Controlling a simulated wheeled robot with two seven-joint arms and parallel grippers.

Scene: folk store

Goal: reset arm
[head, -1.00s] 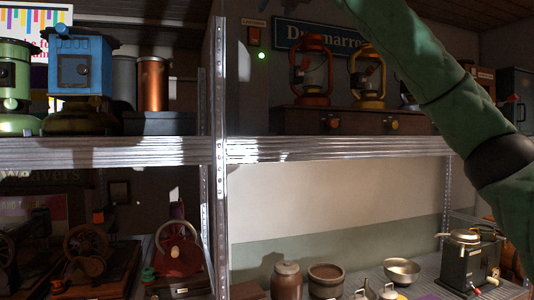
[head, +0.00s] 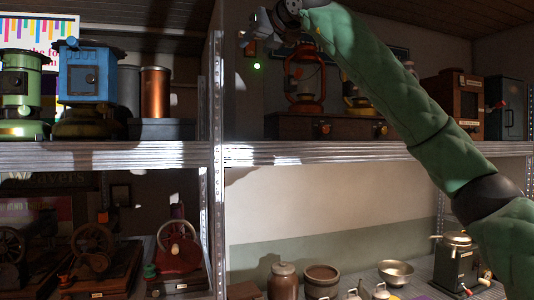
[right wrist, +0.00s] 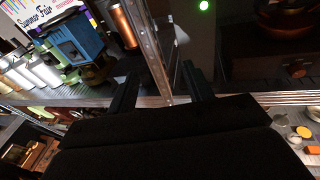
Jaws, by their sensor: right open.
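My right arm in its green sleeve crosses the right half of the head view, from the lower right up to the top middle. My right gripper (head: 258,32) is at the upper middle, in front of the wall above the top shelf and left of the orange lantern (head: 305,85). In the right wrist view its two dark fingers (right wrist: 160,90) stand apart with nothing between them. The metal shelf post (right wrist: 147,45) shows beyond the fingers. My left gripper is in neither view.
The top shelf (head: 330,151) holds a blue stove (head: 88,75), a green stove (head: 22,85), a copper cylinder (head: 155,92) and a wooden drawer box (head: 290,127). Below are old machines, a brown jar (head: 284,280) and a metal bowl (head: 396,272). A post (head: 217,200) divides the shelving.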

